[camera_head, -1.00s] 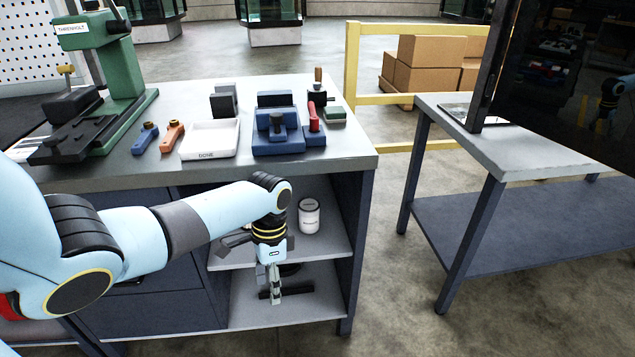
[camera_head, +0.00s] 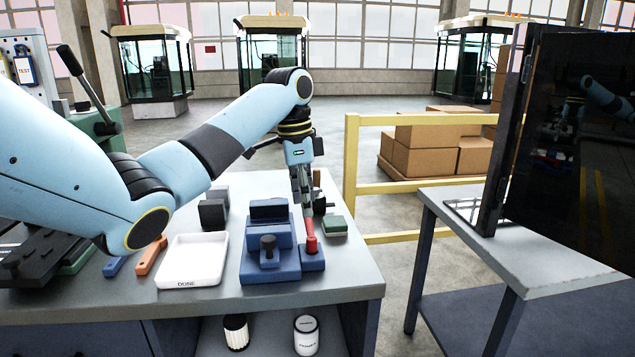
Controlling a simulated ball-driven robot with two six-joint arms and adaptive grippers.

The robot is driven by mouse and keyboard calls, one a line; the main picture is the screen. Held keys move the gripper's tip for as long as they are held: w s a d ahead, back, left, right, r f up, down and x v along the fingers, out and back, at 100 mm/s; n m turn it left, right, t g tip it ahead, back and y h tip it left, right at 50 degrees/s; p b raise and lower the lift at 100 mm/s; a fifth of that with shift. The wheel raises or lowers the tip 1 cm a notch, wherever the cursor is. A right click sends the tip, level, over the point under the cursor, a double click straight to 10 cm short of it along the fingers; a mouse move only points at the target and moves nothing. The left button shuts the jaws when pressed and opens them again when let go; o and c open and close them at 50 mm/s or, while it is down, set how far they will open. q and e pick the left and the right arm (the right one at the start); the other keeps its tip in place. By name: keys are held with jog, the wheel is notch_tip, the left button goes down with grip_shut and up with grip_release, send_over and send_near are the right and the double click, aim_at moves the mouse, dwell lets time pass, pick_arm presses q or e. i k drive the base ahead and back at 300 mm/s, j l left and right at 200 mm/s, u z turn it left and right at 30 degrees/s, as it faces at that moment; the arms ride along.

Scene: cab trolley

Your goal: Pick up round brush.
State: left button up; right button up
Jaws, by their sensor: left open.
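My left gripper (camera_head: 304,208) points down over the back right of the workbench, its jaws open and seen nearly edge-on. Its fingertips overlap the red-handled tool (camera_head: 311,242) in the picture; I cannot tell whether they touch. That tool stands at the right side of the blue holder (camera_head: 268,272). A slim brown upright handle (camera_head: 317,178) shows just behind the gripper and may be the round brush; its lower part is hidden. My right gripper is not in view.
A green block (camera_head: 334,225) lies right of the gripper. A white tray (camera_head: 193,262) marked DONE, an orange tool (camera_head: 148,256) and a blue tool (camera_head: 116,265) lie to the left. A yellow rail (camera_head: 350,165) stands behind the bench. A white can (camera_head: 306,336) is on the shelf below.

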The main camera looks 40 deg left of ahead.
aim_at(316, 176)
jog(key=i+j, duration=0.4)
jog(key=j, duration=0.15)
jog(key=i+j, duration=0.4)
jog(key=j, duration=0.1)
